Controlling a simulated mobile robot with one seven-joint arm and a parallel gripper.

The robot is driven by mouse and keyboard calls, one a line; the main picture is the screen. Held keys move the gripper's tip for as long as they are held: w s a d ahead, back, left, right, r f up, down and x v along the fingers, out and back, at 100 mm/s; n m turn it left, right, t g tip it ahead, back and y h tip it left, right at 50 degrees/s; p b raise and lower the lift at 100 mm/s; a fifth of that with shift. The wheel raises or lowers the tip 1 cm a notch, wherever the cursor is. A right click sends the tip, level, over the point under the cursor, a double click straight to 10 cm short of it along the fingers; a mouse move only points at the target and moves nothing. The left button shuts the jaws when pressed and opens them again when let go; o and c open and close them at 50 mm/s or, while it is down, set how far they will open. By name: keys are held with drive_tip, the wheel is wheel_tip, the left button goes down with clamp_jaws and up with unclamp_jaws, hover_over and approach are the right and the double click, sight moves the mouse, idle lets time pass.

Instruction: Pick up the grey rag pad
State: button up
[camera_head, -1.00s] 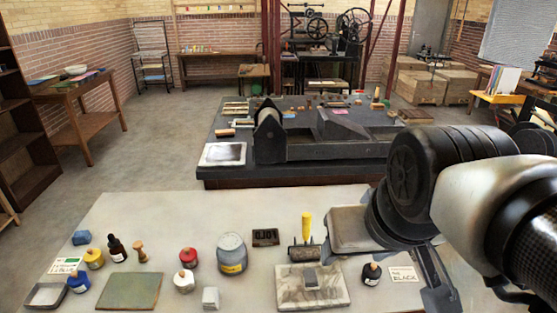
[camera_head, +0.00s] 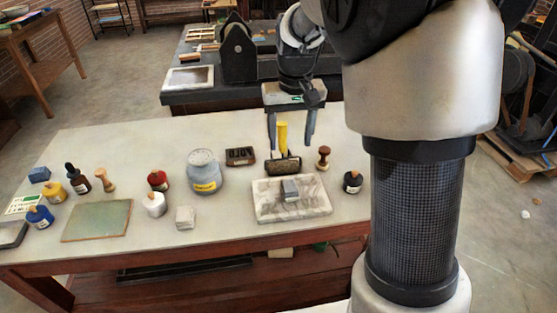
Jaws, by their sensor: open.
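I cannot tell for certain which object is the grey rag pad. A pale grey block (camera_head: 185,217) stands on the near table, right of the green mat. A darker grey block (camera_head: 290,190) lies on the marbled slab (camera_head: 262,211). My gripper (camera_head: 291,142) is open and points down, its fingers apart above the far part of the table. The yellow handle of a roller (camera_head: 283,163) shows between the fingers. Whether they touch it I cannot tell. Both grey blocks are nearer the camera than the gripper.
A grey jar (camera_head: 204,172), a white bottle (camera_head: 154,204) and a red pot (camera_head: 158,180) stand left of the slab. A wooden-knobbed tool (camera_head: 323,158) and a dark bottle (camera_head: 352,182) stand right. My arm hides the table's right end.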

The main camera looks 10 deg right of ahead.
drive_tip(key=b, duration=0.2)
hover_over(290, 186)
drive_tip(key=f, duration=1.1)
drive_tip(key=shift+a+f, duration=0.25)
drive_tip(key=shift+f, duration=0.05)
drive_tip(key=f, duration=0.5)
drive_tip(key=shift+s+d+b, duration=0.2)
drive_tip(key=shift+d+b, duration=0.1)
drive_tip(key=shift+b, duration=0.1)
drive_tip(key=shift+w+f, duration=0.1)
drive_tip(key=shift+f, duration=0.15)
drive_tip(key=c, duration=1.2)
wheel_tip(290, 186, up, 10)
drive_tip(key=shift+r+p, duration=0.1)
drive_tip(key=shift+p, duration=0.75)
